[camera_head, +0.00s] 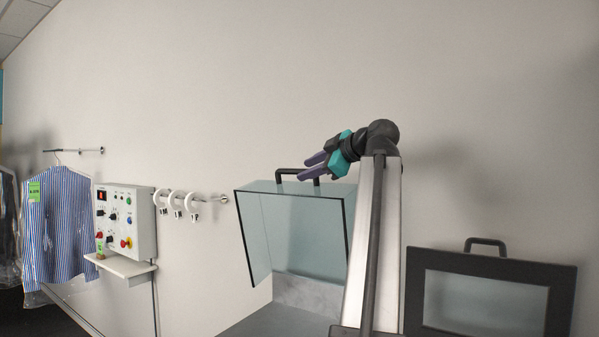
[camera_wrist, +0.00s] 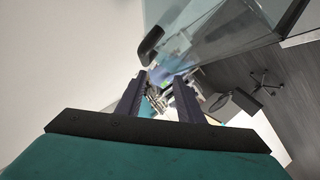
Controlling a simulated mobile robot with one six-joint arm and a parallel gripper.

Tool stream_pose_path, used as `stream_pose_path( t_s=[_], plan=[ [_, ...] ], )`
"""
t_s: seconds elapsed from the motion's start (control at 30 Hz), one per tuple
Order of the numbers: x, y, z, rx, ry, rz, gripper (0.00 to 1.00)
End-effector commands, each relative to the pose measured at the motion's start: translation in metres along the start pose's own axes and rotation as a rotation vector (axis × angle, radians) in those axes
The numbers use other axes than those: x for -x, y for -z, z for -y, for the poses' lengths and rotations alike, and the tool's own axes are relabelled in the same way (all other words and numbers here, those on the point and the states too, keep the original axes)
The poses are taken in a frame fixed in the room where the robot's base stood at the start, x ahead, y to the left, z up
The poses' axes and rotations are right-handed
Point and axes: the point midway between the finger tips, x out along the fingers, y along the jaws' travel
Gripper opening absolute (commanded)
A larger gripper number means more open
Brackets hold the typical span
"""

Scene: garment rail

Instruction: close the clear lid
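The clear lid (camera_head: 300,235) is a greenish glass panel with a dark bar handle (camera_head: 287,171) on its top edge. It stands raised above a grey surface (camera_head: 282,321) in the head view. My gripper (camera_head: 306,167) is at the top of the lid, with its two purple fingers pointing left at the handle. In the wrist view the fingers (camera_wrist: 160,80) are apart, with nothing seen between them. The dark handle end (camera_wrist: 151,45) shows just beyond the left fingertip, and the glass (camera_wrist: 225,35) lies to the right. Whether a finger touches the handle cannot be told.
A dark-framed window panel with a handle (camera_head: 417,290) stands at the lower right. A control box (camera_head: 127,215), a rail with white rings (camera_head: 176,201) and a striped shirt (camera_head: 58,225) are on the left. A chair (camera_wrist: 264,82) stands on the floor in the wrist view.

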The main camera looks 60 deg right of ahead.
Motion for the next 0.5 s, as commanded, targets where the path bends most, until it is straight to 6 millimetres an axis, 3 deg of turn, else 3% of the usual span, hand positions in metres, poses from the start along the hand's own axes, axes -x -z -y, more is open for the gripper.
stream_pose_path(
  t_s=[0.1, 0.2, 0.5],
  plan=[
    [0.022, -0.006, -0.016, 0.02, -0.028, -0.014, 0.34],
    [0.032, -0.007, -0.022, 0.032, -0.04, -0.023, 0.34],
    [0.035, -0.006, -0.023, 0.038, -0.043, -0.03, 0.34]
  ],
)
